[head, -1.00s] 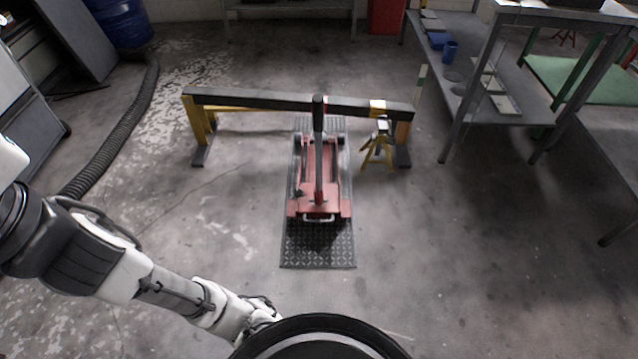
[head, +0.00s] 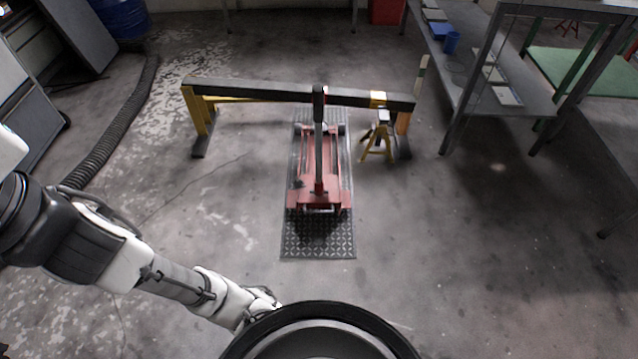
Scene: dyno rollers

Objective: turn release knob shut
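A red floor jack (head: 319,190) stands on a dark tread-plate mat (head: 318,241) in the middle of the floor. Its long handle (head: 319,140) with a black grip stands up from the body. The release knob cannot be made out at this size. My arm reaches in from the left edge, and my gripper (head: 264,297) is low in the picture, in front of and to the left of the jack, apart from it. The round dark part of my body partly hides the gripper, so its fingers are not clear.
A dark beam (head: 255,91) on yellow stands crosses behind the jack. A yellow jack stand (head: 377,140) is right of it. A steel bench (head: 480,70) stands at the right, and a ribbed hose (head: 120,130) lies at the left.

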